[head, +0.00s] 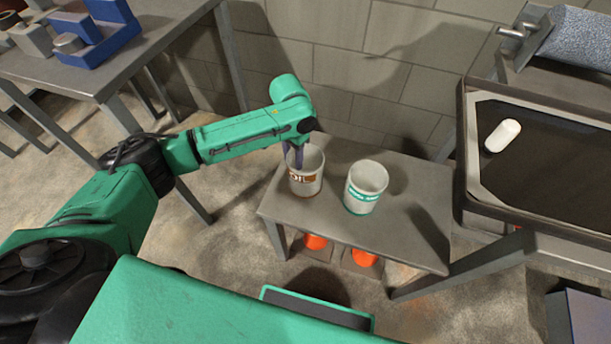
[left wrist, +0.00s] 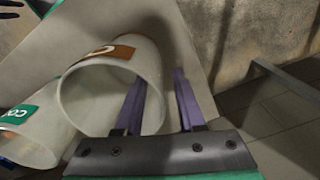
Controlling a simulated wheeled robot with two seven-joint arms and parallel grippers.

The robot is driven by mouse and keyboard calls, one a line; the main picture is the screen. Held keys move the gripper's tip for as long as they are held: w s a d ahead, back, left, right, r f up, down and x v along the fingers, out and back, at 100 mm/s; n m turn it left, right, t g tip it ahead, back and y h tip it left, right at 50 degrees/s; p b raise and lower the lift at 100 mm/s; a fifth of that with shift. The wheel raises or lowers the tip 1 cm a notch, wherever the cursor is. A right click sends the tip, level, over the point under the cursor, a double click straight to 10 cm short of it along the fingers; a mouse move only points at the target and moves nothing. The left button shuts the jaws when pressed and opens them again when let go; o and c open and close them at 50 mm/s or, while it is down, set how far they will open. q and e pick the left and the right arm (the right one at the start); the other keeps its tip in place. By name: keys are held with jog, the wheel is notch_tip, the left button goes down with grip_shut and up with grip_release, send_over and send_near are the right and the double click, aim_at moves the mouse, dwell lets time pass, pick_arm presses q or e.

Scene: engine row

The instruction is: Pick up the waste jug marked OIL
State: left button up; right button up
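The waste jug marked OIL (head: 309,184) is a pale open-topped jug with a brown label. It stands upright on a small grey metal table (head: 405,225). My left gripper (head: 296,156) reaches down at its rim from the left. In the left wrist view the OIL jug (left wrist: 90,98) has its mouth toward the camera. One finger of the left gripper (left wrist: 160,100) lies across the mouth and the other is outside the wall. The fingers are apart, with a gap to the wall visible. My right gripper is not in view.
A similar jug with a green label (head: 365,187) stands close to the right of the OIL jug. A dark framed tray (head: 468,150) with a white capsule-shaped item (head: 503,135) is at the right. Orange objects (head: 316,241) sit under the table. A block wall (head: 345,70) is behind.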

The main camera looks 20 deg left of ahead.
pick_arm(q)
notch_tip(320, 180, down, 2)
jog(key=shift+f, duration=0.25)
grip_shut()
dwell(1.2)
